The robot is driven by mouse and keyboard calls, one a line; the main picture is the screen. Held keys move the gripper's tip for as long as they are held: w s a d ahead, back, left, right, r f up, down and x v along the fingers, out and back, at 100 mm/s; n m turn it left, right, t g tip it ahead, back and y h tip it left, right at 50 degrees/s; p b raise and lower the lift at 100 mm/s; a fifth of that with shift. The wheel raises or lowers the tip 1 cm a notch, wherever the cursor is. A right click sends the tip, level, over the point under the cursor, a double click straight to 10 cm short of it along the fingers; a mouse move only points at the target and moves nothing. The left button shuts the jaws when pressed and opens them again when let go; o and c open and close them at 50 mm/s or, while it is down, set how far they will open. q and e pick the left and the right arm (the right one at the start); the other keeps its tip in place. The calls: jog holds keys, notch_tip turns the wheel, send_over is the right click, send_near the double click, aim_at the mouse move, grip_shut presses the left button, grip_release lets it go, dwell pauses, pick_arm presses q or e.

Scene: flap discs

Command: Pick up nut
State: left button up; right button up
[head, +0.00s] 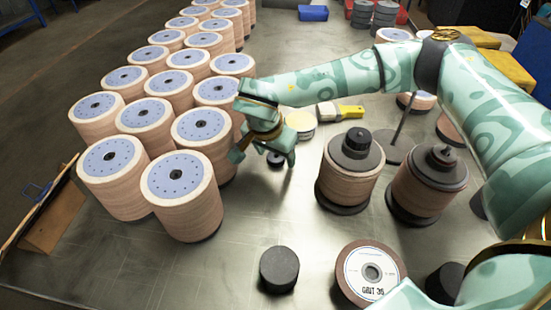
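A small dark round piece, which looks like a nut (275,159), lies on the metal table just below my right gripper. My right gripper (264,157) points down beside the disc stacks, with its fingers apart; the dark piece shows between them, nearer the right finger. I cannot tell whether a finger touches it. Two more disc stacks on the right carry dark tops that look like nuts (357,140) (441,157). My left gripper is not in view.
Rows of tall flap disc stacks (181,193) stand close to the left of the gripper. A yellow-handled brush (340,112) and a round tin (301,124) lie behind it. A black cylinder (279,269) and a "GRIT 36" stack (370,273) stand in front. The table between is clear.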

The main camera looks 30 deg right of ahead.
jog(key=c, duration=0.9)
